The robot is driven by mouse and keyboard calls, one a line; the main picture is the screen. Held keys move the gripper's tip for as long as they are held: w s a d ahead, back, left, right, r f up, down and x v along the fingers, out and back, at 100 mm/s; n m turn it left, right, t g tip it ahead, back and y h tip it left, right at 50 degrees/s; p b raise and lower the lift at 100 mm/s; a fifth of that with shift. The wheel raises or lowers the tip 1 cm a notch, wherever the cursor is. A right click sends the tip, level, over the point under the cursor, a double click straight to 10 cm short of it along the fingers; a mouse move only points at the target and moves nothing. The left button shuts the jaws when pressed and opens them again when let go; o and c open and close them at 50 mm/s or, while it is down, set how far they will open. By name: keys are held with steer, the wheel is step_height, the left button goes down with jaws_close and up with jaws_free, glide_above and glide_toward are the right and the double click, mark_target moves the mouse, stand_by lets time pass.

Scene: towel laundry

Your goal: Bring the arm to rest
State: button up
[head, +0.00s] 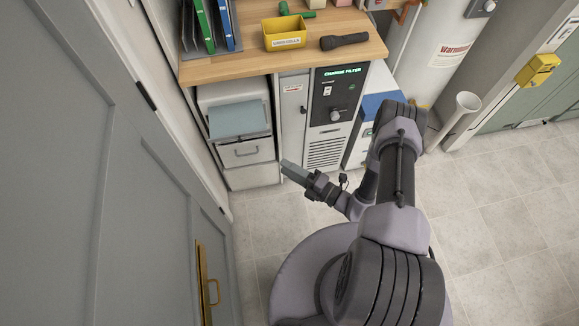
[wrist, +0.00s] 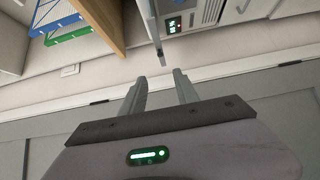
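My gripper (head: 291,169) is in front of the cabinets in the head view, low and pointing left. In the wrist view its two fingers (wrist: 160,80) stand apart with nothing between them, so it is open and empty. My arm is folded, with its elbow raised at the right of the head view. The gripper is clear of the drawers and the panel in the head view.
A wooden worktop (head: 220,71) holds a yellow bin (head: 285,35), a dark flashlight (head: 344,41) and folders. A blue-grey cloth-like piece (head: 238,120) lies over the upper drawer. A grey door (head: 110,170) is close at left; floor is free at right.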

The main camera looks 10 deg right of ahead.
steer(key=shift+s+d, duration=0.1)
stand_by(0.3)
steer(key=w+a+r+n+g+y, duration=0.15)
steer(key=r+n+g, duration=0.25)
steer(key=r+n, duration=0.4)
steer(key=a+r+n+g+y, duration=0.3)
steer(key=r+n+g, duration=0.25)
steer(key=r, duration=0.45)
steer(key=s+a+r+n+g+h, duration=0.35)
steer(key=s+r+n+g, duration=0.2)
steer(key=r+n, duration=0.45)
steer(key=s+d+r+n+t+h, duration=0.3)
steer(key=s+r+n+h, duration=0.2)
steer(key=n, duration=0.4)
steer(key=s+d+r+n+t+h, duration=0.4)
steer(key=s+r+n+h, duration=0.2)
steer(key=s+r+n, duration=0.1)
steer(key=shift+d+r+n+t, duration=0.15)
steer(key=shift+r+n+t, duration=0.15)
steer(key=shift+r+n, duration=0.5)
steer(key=shift+s+f, duration=0.1)
